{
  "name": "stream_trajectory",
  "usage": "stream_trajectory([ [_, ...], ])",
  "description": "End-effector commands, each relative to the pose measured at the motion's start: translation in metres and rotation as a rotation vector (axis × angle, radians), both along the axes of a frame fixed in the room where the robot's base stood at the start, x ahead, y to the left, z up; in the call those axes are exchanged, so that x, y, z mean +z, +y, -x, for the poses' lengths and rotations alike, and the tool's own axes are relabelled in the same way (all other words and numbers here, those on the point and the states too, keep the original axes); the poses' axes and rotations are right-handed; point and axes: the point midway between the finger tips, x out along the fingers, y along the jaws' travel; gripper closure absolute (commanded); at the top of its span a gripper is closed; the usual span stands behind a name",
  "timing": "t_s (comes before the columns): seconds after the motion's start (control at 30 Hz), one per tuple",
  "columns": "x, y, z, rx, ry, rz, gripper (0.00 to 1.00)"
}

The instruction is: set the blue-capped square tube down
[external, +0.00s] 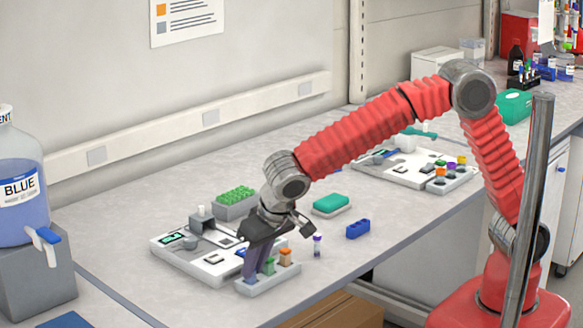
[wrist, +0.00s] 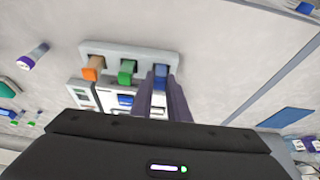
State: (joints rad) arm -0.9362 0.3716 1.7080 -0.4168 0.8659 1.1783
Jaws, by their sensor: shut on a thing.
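The blue-capped square tube (wrist: 161,76) is between the fingertips of my gripper (wrist: 162,86), which is shut on it. It is at the right end slot of a pale grey rack (wrist: 110,47) in the wrist view. I cannot tell whether its base rests fully in the slot. A green-capped tube (wrist: 127,72) and an orange-capped tube (wrist: 93,68) stand in the same rack beside it. In the external view my gripper (external: 258,268) points down at the left end of the rack (external: 275,286), and the fingers mostly hide the blue-capped tube.
A small purple-capped vial (external: 317,246) stands right of the rack. A white instrument board (external: 178,258) lies close behind the rack. A blue block (external: 358,229), a teal-topped box (external: 331,204) and a green-filled tip box (external: 236,203) are farther back.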

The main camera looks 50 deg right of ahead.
Motion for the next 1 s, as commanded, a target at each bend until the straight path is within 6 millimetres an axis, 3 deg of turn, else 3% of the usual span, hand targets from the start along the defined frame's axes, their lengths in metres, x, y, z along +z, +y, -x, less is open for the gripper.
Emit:
stream_trajectory([
  [0.27,0.01,0.001,-0.001,0.0,-0.002,-0.002,1.0],
  [0.7,0.08,0.0,0.0,0.0,-0.002,-0.002,1.0],
  [1.0,0.1,0.0,0.0,-0.001,0.0,0.0,1.0],
])
